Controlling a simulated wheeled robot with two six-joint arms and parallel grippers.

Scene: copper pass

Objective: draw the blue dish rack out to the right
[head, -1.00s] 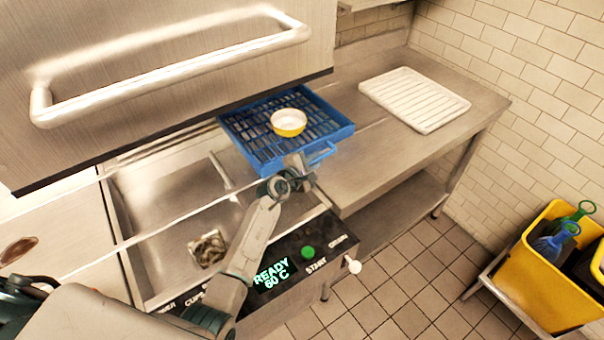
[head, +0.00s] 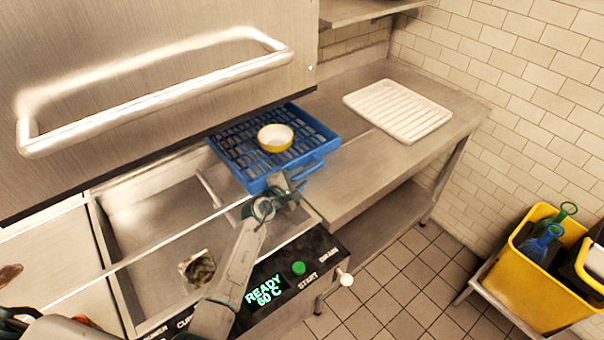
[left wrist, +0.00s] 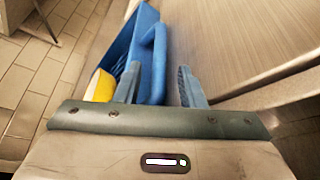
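The blue dish rack (head: 231,154) sits partly under the raised steel hood, its right part out over the counter side. A yellow bowl (head: 275,138) with a white inside stands in it. The rack's loop handle (head: 309,171) is on its near side. My left gripper (head: 288,184) is at that near side, close by the handle. In the left wrist view its two fingers (left wrist: 159,88) are apart, with the blue handle (left wrist: 158,45) showing between and beyond them; I cannot tell whether they touch it. My right gripper is not in view.
A white ribbed tray (head: 398,110) lies on the steel counter to the right, with bare counter between it and the rack. The hood's bar handle (head: 160,95) is above. A control panel (head: 285,280) is in front. A yellow bucket (head: 530,262) stands at the lower right.

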